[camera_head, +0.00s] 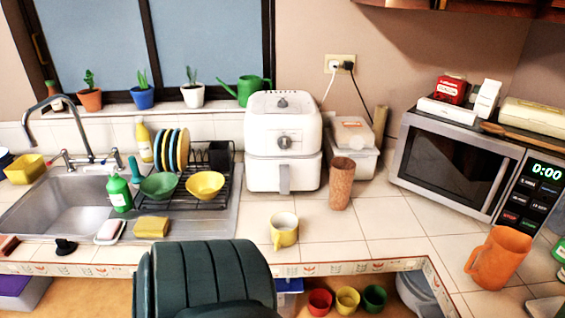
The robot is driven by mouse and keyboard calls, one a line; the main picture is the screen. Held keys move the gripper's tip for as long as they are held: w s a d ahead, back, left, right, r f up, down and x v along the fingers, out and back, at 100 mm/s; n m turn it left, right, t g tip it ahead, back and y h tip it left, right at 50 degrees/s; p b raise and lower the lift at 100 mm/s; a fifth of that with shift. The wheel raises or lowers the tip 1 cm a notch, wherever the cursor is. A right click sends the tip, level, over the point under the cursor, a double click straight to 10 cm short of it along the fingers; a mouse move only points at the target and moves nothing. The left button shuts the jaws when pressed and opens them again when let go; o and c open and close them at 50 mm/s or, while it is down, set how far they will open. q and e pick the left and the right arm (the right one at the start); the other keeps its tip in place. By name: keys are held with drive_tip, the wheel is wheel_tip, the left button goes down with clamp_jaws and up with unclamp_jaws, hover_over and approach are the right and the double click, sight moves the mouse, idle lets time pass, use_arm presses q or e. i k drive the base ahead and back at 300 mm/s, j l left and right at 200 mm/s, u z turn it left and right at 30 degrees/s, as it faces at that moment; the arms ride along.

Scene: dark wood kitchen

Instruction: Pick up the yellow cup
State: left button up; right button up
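A yellow cup (286,236) with a pale inside stands upright on the tiled counter (345,235), near its front edge and right of the sink. Its handle points toward the front left. A second, smaller yellow cup (347,301) stands on a lower surface below the counter, between a red cup (320,302) and a green cup (374,298). Neither of my grippers shows in this view.
A dark green ribbed shape (205,280), like a chair back, rises at the counter's front edge, left of the cup. A brown tumbler (341,184), white air fryer (283,150), dish rack (220,185) and orange pitcher (499,258) surround it. Counter right of the cup is clear.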

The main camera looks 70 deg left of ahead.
sight(284, 225)
drive_tip(key=u, duration=1.85)
drive_tip(key=i+j, duration=0.55)
drive_tip(key=i, duration=0.15)
drive_tip(key=k+l+z, duration=0.1)
drive_tip(key=k, duration=0.1)
